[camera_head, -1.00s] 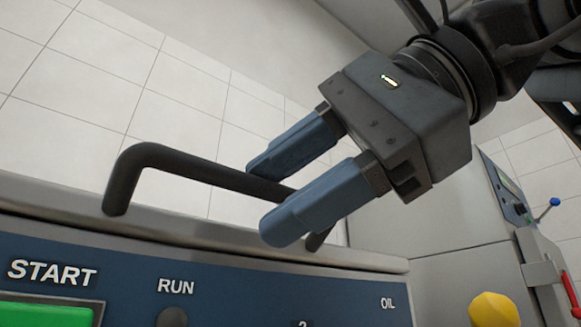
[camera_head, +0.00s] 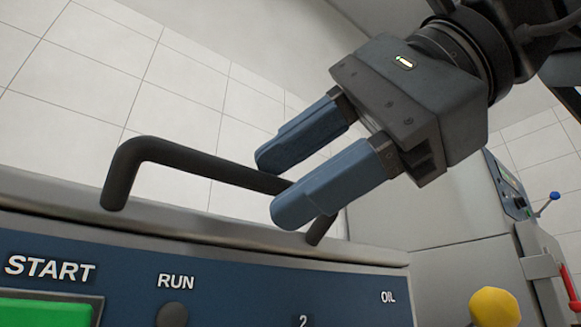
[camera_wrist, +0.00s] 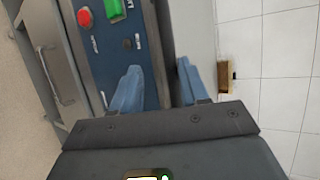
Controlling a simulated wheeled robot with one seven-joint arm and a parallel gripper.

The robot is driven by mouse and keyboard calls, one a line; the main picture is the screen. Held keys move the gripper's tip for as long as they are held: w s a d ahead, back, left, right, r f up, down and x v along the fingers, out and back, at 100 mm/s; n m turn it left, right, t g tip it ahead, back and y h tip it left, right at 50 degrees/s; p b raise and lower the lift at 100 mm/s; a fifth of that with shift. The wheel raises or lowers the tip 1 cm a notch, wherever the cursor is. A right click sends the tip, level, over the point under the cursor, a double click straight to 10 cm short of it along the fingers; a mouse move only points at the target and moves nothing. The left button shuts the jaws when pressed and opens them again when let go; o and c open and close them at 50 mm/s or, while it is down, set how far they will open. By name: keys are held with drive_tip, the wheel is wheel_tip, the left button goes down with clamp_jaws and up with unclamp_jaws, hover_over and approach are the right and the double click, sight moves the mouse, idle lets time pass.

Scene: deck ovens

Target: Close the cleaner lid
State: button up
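A dark bent-bar handle (camera_head: 195,163) stands on the grey metal top (camera_head: 60,205) of a machine with a blue front panel (camera_head: 240,280) in the head view. I take this top to be the cleaner lid, but its full outline and how far it is open cannot be told. My gripper (camera_head: 275,187) has two blue fingers spread apart, with nothing held. Its fingertips are at the right part of the handle; the near finger hides some of the bar. Whether they touch it is unclear. The wrist view shows the open fingers (camera_wrist: 158,68) beside the blue panel.
The panel carries a green START button (camera_head: 50,311) and a RUN knob (camera_head: 172,315). A yellow knob (camera_head: 494,308) is at the lower right. Another machine with a red handle (camera_head: 540,268) stands further right. A tiled wall (camera_head: 90,80) is behind.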

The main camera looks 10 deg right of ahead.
drive_tip(key=p+v, duration=0.1)
drive_tip(key=v, duration=0.6)
drive_tip(key=shift+p, duration=0.4)
